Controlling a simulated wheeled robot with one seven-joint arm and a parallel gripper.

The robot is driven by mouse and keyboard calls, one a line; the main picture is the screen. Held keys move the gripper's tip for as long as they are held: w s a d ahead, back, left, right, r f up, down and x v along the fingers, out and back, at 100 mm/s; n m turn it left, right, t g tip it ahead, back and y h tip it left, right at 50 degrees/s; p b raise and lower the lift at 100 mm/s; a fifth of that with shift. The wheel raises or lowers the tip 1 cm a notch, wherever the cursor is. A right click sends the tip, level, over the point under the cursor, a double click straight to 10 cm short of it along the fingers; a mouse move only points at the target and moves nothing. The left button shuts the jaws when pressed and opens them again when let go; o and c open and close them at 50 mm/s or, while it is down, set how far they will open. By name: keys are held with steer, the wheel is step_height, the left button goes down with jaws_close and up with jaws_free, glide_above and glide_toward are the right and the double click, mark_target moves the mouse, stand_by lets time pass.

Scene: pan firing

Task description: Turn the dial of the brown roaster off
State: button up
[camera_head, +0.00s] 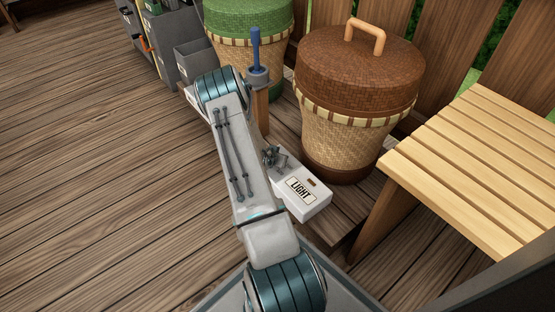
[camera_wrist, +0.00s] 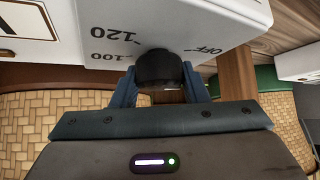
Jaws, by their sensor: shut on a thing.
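The brown roaster (camera_head: 355,75) is a wicker basket with a brown lid and a tan handle, right of centre in the head view. A white box labelled LIGHT (camera_head: 313,203) sits at its foot. In the wrist view a white control box (camera_wrist: 205,18) shows upside-down marks: 120 and 100 to the left, OFF to the right. A black dial (camera_wrist: 158,66) sticks out of it between the blue fingers of my gripper (camera_wrist: 158,88), which are shut on it. The dial's pointer is not visible.
A green-lidded wicker basket (camera_head: 248,17) stands to the left of the brown one. A blue-handled tool (camera_head: 256,48) stands upright between them. A slatted wooden bench (camera_head: 480,165) is at right, grey bins (camera_head: 196,60) at upper left. The plank floor (camera_head: 95,170) at left is clear.

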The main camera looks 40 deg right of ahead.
steer(key=shift+n+t+y, duration=0.6)
steer(key=shift+n+t, duration=0.4)
steer(key=shift+n, duration=0.8)
steer(key=o, duration=1)
steer(key=shift+c, duration=0.2)
steer(key=p+v, duration=0.5)
steer(key=v, duration=0.9)
steer(key=shift+d+p, duration=0.2)
steer(key=shift+p, duration=0.1)
steer(key=shift+s, duration=0.15)
